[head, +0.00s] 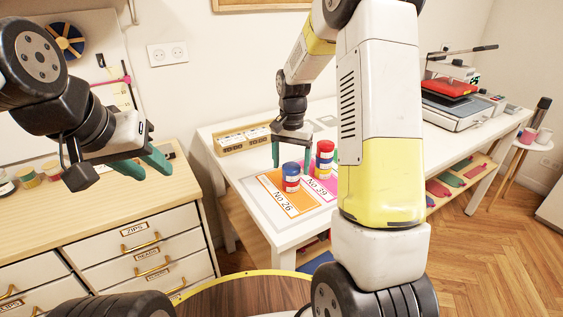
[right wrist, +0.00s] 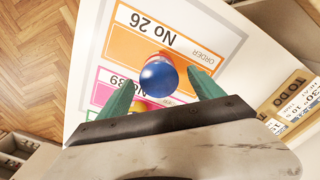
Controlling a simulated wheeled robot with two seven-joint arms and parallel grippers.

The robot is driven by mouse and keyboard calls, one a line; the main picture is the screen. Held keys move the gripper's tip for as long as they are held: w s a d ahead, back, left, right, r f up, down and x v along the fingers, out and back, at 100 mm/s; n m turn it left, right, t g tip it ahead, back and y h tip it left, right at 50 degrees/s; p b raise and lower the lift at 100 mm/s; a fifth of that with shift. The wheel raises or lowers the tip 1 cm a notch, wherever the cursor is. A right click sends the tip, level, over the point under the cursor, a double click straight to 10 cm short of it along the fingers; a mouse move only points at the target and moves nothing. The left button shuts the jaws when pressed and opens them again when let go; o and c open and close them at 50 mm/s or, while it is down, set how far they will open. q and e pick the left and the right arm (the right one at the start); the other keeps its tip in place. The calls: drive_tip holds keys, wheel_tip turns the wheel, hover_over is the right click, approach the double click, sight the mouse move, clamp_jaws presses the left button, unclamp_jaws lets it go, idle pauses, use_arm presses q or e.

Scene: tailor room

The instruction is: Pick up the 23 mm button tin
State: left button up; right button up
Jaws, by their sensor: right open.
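A blue-lidded tin (head: 291,172) stands upright on the orange No 26 card (head: 272,190) on the white table. A red-lidded tin (head: 324,150) with a blue band stands behind it by the pink No 39 card (head: 318,188). I cannot read a 23 mm mark on either. My right gripper (head: 292,165) is open, pointing down at the blue-lidded tin. In the right wrist view the blue lid (right wrist: 158,77) shows between its green fingertips, apart from both; the other tin is mostly hidden. My left gripper (head: 154,174) is open and empty above the wooden dresser.
Several small tins (head: 27,178) stand on the dresser top (head: 110,190) at left. A shallow wooden box (head: 240,138) sits at the table's back left. A heat press (head: 455,95) stands further right. My right arm covers the table's middle.

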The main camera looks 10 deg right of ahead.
drive_tip(key=shift+f, duration=0.9)
drive_tip(key=shift+c, duration=0.3)
drive_tip(key=c, duration=1.5)
drive_tip(key=shift+r, duration=0.15)
